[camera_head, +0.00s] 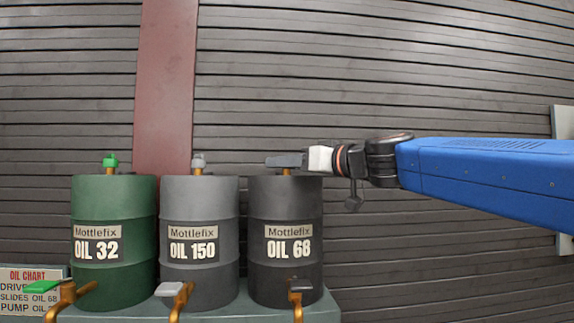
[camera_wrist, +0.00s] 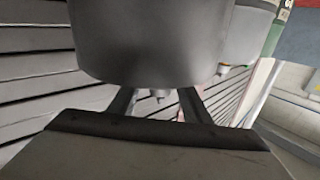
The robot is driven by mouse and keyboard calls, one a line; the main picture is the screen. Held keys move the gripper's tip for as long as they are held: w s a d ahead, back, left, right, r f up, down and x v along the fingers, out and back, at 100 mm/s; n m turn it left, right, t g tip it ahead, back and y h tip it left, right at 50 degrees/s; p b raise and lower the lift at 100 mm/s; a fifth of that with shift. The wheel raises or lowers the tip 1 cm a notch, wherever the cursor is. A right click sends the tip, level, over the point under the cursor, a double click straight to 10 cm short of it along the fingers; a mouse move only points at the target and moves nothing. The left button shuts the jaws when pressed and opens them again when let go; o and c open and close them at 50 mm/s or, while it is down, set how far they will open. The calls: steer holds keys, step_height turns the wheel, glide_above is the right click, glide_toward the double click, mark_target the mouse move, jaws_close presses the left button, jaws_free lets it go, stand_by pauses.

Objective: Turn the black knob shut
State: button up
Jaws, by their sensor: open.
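The black drum (camera_head: 287,205) labelled OIL 68 stands at the right end of the row. My gripper (camera_head: 284,161) reaches in from the right, level, just above its top. A short brass stem (camera_head: 287,171) shows under the gripper, and any knob on it is hidden there in the head view. In the wrist view the fingers (camera_wrist: 157,104) are spread apart. A black-handled tap (camera_head: 300,284) is at the drum's lower front.
A grey OIL 150 drum (camera_head: 200,215) with a grey top knob (camera_head: 198,160) stands close to the left. A green OIL 32 drum (camera_head: 113,210) with a green knob (camera_head: 110,160) is beyond it. An oil chart (camera_head: 30,290) is lower left. A slatted wall is behind.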

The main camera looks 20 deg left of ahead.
steer(key=c, duration=1)
steer(key=n+g, duration=0.1)
steer(key=g, duration=0.1)
steer(key=shift+w+n+g+y, duration=0.15)
steer(key=shift+n+g+y, duration=0.15)
steer(key=shift+n+g, duration=0.9)
steer(key=shift+g, duration=0.3)
